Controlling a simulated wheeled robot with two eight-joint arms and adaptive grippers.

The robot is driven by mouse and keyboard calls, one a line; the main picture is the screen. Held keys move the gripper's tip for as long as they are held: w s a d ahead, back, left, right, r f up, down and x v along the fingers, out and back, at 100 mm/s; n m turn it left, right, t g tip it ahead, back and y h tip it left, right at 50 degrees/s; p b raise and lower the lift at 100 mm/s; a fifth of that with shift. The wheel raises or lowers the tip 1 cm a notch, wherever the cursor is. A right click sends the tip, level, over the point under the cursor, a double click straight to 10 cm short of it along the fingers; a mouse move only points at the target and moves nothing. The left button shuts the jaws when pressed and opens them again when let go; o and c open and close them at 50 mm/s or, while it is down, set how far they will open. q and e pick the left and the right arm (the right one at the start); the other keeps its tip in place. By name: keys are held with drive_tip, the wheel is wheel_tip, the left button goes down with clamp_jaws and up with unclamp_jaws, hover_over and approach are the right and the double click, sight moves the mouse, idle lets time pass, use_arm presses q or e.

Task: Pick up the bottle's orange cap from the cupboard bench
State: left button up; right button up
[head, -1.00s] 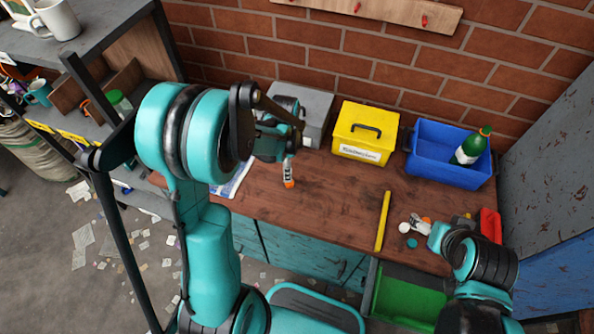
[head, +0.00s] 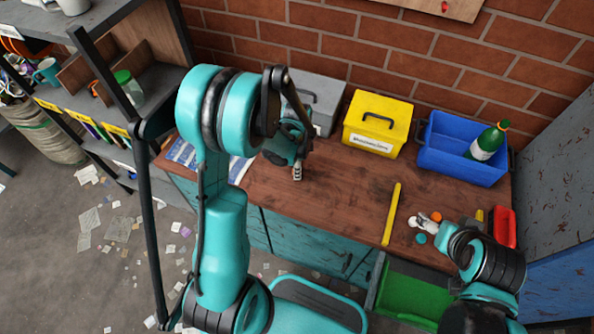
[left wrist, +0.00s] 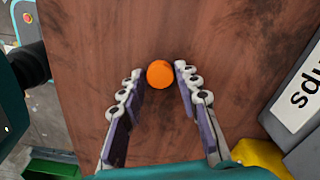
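The orange cap (left wrist: 160,74) lies on the brown wooden bench top (left wrist: 100,40) in the left wrist view. It is round and sits between the fingertips of my left gripper (left wrist: 158,76), with a small gap to each finger. That gripper is open and points down at the bench; it also shows in the head view (head: 297,172), where the cap is hidden. My right gripper (head: 424,222) is low over the bench's right end, too small to read.
A grey box (head: 322,92), a yellow box (head: 378,124) and a blue crate (head: 462,166) holding a green bottle (head: 488,142) line the brick wall. A yellow bar (head: 391,215), a teal disc (head: 421,239) and a red object (head: 504,228) lie to the right.

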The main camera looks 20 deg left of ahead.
use_arm(q)
drive_tip(key=shift+c, duration=0.8)
